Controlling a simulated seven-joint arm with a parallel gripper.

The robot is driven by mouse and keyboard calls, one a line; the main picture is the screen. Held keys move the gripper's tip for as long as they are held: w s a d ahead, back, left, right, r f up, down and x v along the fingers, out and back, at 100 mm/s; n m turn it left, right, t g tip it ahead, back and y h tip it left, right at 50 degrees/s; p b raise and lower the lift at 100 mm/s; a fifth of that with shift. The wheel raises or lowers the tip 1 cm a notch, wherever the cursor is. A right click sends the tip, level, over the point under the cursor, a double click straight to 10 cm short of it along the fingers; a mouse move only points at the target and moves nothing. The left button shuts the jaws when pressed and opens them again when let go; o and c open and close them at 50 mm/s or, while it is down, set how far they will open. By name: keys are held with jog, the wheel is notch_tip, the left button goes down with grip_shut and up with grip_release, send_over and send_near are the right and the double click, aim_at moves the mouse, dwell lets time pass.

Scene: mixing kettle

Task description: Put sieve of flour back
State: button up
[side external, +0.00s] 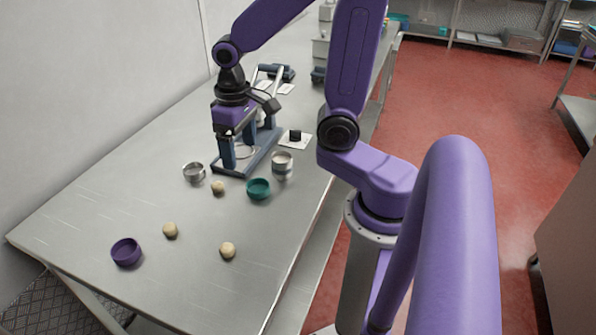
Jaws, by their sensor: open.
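My gripper (236,138) points down over the blue-grey stand (232,172) on the metal table; its fingers are hard to tell from the stand's posts. It is open. A pale round piece (243,151) shows low inside the stand; I cannot tell whether it is a sieve. Two small round metal vessels stand beside the stand: a taller one (282,167) to its right and a shallow one (193,173) to its left. I cannot make out which is the sieve of flour, nor any flour.
A teal bowl (258,189) sits in front of the stand, with a pale ball (218,188) to its left. A purple bowl (126,252) and two more balls (170,230) (228,250) lie nearer. A black knob (295,136) sits right of the stand. The near table is mostly clear.

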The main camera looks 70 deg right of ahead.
jog(key=s+a+n, duration=0.2)
jog(key=s+n, duration=0.4)
jog(key=s, duration=0.1)
jog(key=s+a+r+n, duration=0.1)
jog(key=s+a+n, duration=0.2)
jog(key=s+n, duration=0.3)
jog(key=shift+s+a+r, duration=0.15)
jog(key=shift+s+a, duration=0.05)
jog(key=shift+s, duration=0.95)
